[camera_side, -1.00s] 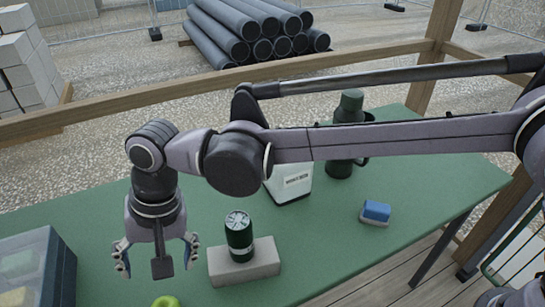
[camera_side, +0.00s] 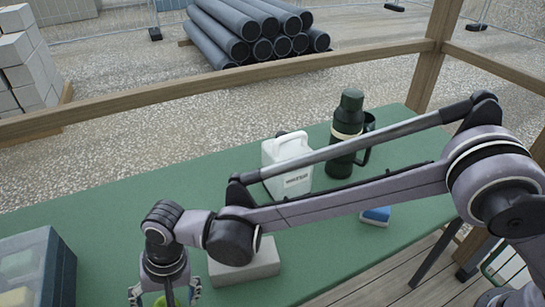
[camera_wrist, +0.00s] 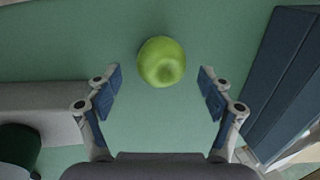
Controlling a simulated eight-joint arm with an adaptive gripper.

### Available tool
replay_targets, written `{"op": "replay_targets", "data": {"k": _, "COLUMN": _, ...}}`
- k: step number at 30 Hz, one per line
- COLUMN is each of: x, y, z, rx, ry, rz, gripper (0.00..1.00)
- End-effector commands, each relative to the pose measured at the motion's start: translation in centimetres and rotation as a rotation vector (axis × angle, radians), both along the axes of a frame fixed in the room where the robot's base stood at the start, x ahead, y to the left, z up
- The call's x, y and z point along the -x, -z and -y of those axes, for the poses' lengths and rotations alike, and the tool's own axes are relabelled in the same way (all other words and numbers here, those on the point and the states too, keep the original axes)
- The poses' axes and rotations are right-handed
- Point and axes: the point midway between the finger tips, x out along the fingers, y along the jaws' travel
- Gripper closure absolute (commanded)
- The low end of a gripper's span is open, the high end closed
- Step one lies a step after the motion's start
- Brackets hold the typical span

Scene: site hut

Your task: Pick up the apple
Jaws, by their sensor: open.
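A green apple (camera_wrist: 161,62) lies on the green table, stem hollow facing the wrist camera. In the wrist view it is centred between and slightly beyond the fingertips of my gripper (camera_wrist: 160,78), with table showing on both sides. The fingers are spread wide and do not touch the apple. In the side view my gripper (camera_side: 166,296) is low at the bottom edge, and a small part of the apple (camera_side: 160,301) shows between the fingers, mostly hidden.
A clear-sided dark box (camera_side: 62,268) stands left. A white canister (camera_side: 289,165), dark flask (camera_side: 347,130) and blue sponge (camera_side: 377,214) are farther off.

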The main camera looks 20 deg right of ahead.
Motion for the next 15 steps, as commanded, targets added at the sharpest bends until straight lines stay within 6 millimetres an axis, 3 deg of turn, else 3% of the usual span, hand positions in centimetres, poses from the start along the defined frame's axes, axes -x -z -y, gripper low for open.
{"op": "replay_targets", "data": {"k": 6, "x": 0.2, "y": 2.5, "z": -0.7, "rx": 0.000, "ry": -0.001, "rz": 0.000, "gripper": 0.20}}
{"op": "replay_targets", "data": {"k": 15, "x": 0.2, "y": 2.8, "z": -0.8, "rx": 0.000, "ry": -0.001, "rz": 0.000, "gripper": 0.20}}
